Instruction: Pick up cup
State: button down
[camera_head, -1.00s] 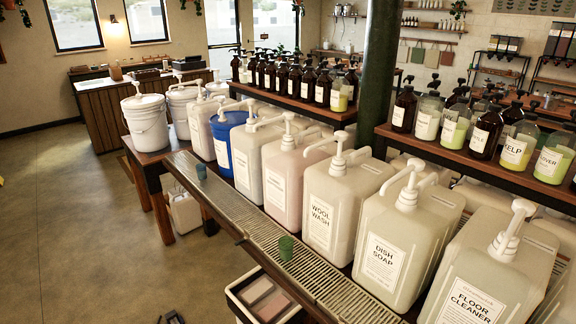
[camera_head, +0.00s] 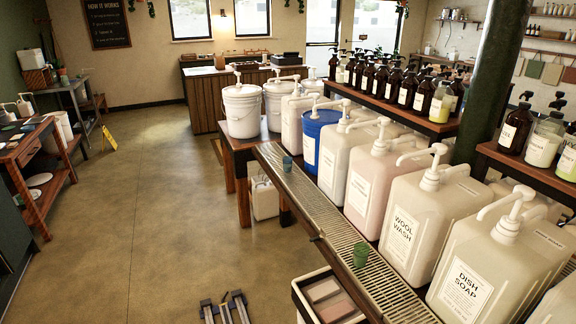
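A small green cup (camera_head: 361,256) stands upright on the slatted drip rail in front of the wool wash jug. A second small cup, blue-green (camera_head: 287,164), stands farther back on the same rail. My gripper (camera_head: 224,300) shows at the bottom edge, over the floor and left of the rail. Its two fingertips are apart with nothing seen between them. It is well away from both cups. The rest of my gripper is cut off by the picture edge.
The slatted rail (camera_head: 318,212) runs along large pump jugs, including wool wash (camera_head: 408,225) and dish soap (camera_head: 478,275). An open tray (camera_head: 300,290) with blocks sits below the rail. Bottles line a raised shelf.

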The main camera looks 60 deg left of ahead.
jog(key=c, duration=1.8)
grip_release()
jog(key=shift+c, duration=0.2)
jog(key=o, duration=1.6)
